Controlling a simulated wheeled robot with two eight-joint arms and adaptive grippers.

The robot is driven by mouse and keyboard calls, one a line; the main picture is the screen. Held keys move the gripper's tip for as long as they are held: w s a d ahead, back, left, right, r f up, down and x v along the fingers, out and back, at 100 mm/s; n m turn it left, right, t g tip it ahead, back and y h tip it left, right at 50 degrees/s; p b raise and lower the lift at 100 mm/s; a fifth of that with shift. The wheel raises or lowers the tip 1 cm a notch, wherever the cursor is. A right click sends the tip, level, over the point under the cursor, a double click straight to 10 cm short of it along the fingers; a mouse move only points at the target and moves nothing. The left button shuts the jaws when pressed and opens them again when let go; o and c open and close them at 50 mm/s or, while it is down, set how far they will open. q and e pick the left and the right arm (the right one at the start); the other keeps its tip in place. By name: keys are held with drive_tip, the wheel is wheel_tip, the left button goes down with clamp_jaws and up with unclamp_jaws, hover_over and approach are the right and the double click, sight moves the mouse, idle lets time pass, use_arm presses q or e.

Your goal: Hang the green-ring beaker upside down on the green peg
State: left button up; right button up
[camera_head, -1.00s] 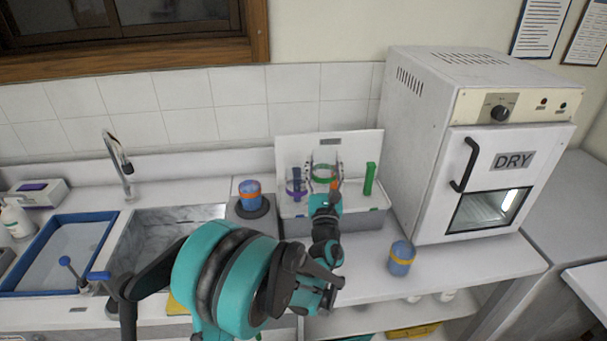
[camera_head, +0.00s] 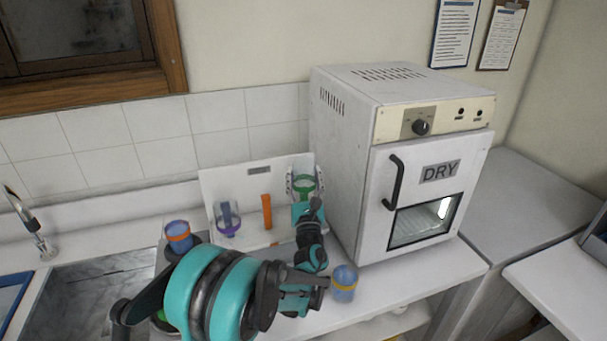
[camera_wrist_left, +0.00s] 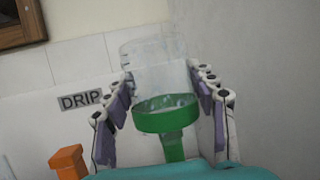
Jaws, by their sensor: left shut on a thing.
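The clear beaker with a green ring (camera_wrist_left: 165,118) is between the fingers of my left gripper (camera_wrist_left: 165,100) in the left wrist view. Its ring is at the lower end and its glass body points up. In the head view the green ring (camera_head: 304,184) shows between the fingertips of my left gripper (camera_head: 303,187), at the right end of the white drip rack (camera_head: 240,185). The green peg (camera_wrist_left: 173,148) shows just below the ring in the wrist view. I cannot tell whether its top is inside the beaker. My right gripper is not in view.
A purple-ring beaker (camera_head: 228,222) hangs at the rack's left; the orange peg (camera_head: 267,212) is bare. An orange-banded blue cup (camera_head: 178,236) stands left of the rack, a yellow-banded one (camera_head: 343,284) on the front counter. The DRY oven (camera_head: 400,170) stands close at right.

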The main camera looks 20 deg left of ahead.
sight(304, 198)
use_arm(q)
wheel_tip(304, 198, down, 8)
drive_tip(key=b, duration=0.5)
drive_tip(key=shift+b, duration=0.35)
drive_tip(key=shift+f+b, duration=0.4)
drive_tip(key=shift+f, duration=0.05)
drive_tip(key=o, duration=1.2)
drive_tip(key=shift+o, duration=0.2)
drive_tip(key=shift+s, duration=0.1)
